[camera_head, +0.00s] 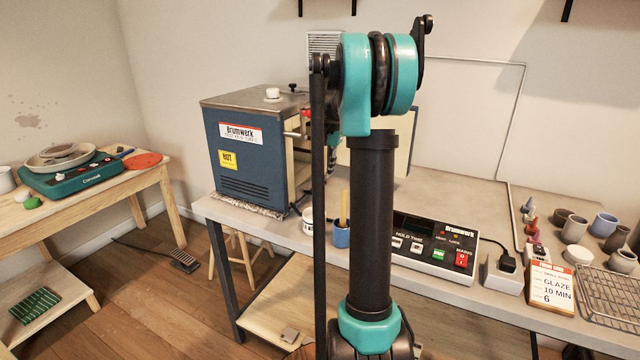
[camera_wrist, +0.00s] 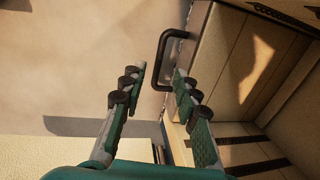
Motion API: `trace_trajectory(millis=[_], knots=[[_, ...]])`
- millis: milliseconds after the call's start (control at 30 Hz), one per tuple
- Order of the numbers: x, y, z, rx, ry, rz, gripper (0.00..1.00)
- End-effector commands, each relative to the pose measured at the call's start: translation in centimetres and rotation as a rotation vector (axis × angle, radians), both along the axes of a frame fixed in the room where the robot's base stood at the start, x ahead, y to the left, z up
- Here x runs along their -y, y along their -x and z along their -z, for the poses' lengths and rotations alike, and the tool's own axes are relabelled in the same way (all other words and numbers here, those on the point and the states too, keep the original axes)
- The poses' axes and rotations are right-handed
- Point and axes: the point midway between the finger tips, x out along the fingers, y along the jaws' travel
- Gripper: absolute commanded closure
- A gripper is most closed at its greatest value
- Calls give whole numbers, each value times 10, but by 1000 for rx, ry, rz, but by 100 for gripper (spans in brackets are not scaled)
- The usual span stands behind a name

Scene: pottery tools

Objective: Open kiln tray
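The kiln (camera_head: 245,150) is a blue box with a grey top, standing at the left end of the grey bench; its front side faces right and is mostly hidden by my arm. A cream panel (camera_head: 403,140) beside it, behind my arm, looks like its open door. In the wrist view, pale lined walls (camera_wrist: 235,65) and a dark bar handle (camera_wrist: 164,58) show. My gripper (camera_wrist: 158,82) is open and empty, fingers apart, with the handle just beyond the fingertips. I cannot clearly make out the tray. In the head view, my arm hides most of my gripper.
A control box (camera_head: 434,247) with buttons lies at the front of the bench. A blue cup (camera_head: 341,236) with a wooden tool and a white jar (camera_head: 308,220) stand near the kiln. Small pots (camera_head: 574,229), a timer card (camera_head: 551,288) and a wire rack (camera_head: 610,297) are at right.

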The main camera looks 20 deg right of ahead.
Motion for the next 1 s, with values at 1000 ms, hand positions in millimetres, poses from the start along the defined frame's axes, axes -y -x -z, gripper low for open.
trace_trajectory(millis=[1000], knots=[[-8, -8, 59, 0, 0, 0, 99]])
